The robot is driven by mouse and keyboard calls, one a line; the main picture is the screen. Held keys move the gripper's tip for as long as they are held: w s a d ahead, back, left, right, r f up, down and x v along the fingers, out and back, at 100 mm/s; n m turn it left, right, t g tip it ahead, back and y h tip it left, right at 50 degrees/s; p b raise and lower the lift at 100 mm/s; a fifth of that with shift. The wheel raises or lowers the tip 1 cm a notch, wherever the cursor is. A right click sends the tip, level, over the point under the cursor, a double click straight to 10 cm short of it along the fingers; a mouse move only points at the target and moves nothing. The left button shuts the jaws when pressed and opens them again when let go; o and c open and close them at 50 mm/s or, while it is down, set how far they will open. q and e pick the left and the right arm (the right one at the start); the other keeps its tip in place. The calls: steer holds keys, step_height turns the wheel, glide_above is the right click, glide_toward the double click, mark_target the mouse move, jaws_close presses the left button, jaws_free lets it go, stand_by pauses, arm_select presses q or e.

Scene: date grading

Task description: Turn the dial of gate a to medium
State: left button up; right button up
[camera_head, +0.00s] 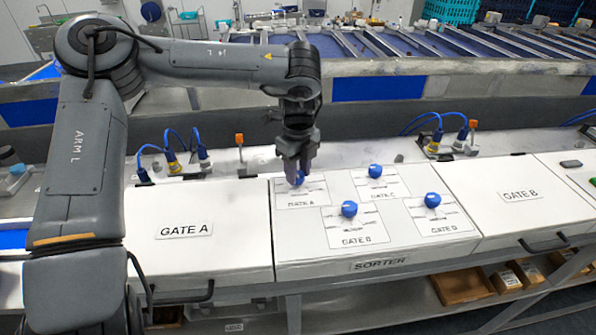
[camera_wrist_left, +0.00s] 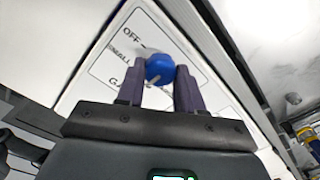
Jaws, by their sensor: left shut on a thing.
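The blue dial of gate A (camera_head: 298,180) sits at the back left of the sorter panel, partly hidden by my left gripper. My left gripper (camera_head: 297,168) points down over it and is shut on the dial. In the left wrist view the blue dial (camera_wrist_left: 159,66) is between the two finger ends of the gripper (camera_wrist_left: 160,82). A pale mark shows on the lower part of the knob. The labels OFF and what looks like SMALL show on its white plate (camera_wrist_left: 112,68); the other settings are hidden, so I cannot tell the setting. My right gripper is out of view.
The gate C dial (camera_head: 375,171), gate B dial (camera_head: 349,209) and gate D dial (camera_head: 432,200) stand close by on the same panel. Lids marked GATE A (camera_head: 200,250) and GATE B (camera_head: 530,212) flank it. Blue cables (camera_head: 203,142) rise behind.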

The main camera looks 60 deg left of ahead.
mark_target(298, 174)
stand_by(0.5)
arm_select(q)
steer(key=o, duration=1)
steer(key=shift+o, duration=0.2)
steer(key=shift+r, duration=0.1)
step_height(298, 174, up, 11)
